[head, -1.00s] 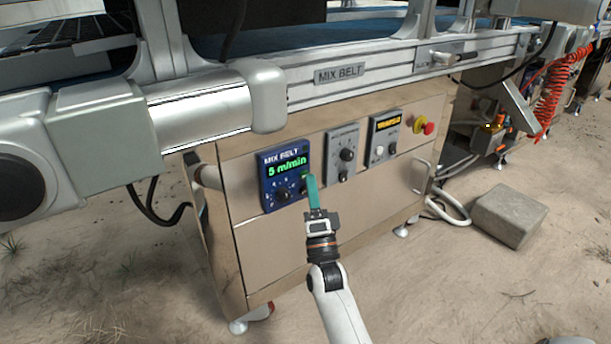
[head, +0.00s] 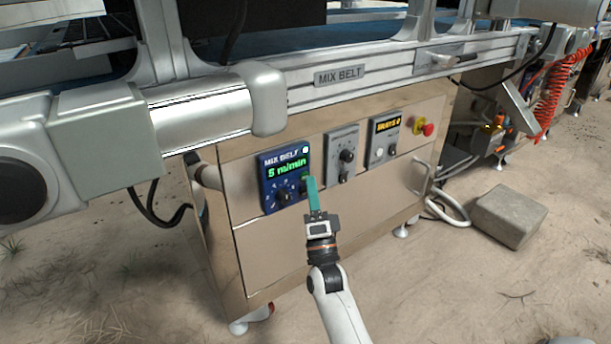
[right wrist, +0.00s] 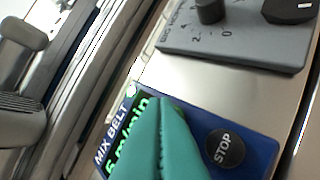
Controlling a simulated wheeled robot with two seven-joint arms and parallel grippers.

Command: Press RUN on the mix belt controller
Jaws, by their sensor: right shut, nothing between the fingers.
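The blue mix belt controller (head: 268,203) is on the steel cabinet front. Its green display (head: 285,172) reads 5 m/min, a small white lamp (head: 305,150) is bright at its top right, and a dial (head: 284,196) sits below. My right gripper (head: 310,180), with teal fingers, is shut and empty at the controller's right side. In the right wrist view the fingers (right wrist: 170,130) cover part of the panel beside the black STOP button (right wrist: 225,148). The RUN button is not visible; I cannot tell whether the fingertips touch the panel. My left gripper is not in view.
A grey dial box (head: 342,155), a box with an orange display (head: 386,126) and a red emergency button (head: 428,130) sit to the right. The silver belt roller housing (head: 205,110) juts out above left. A stone block (head: 510,215) lies on the sand.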

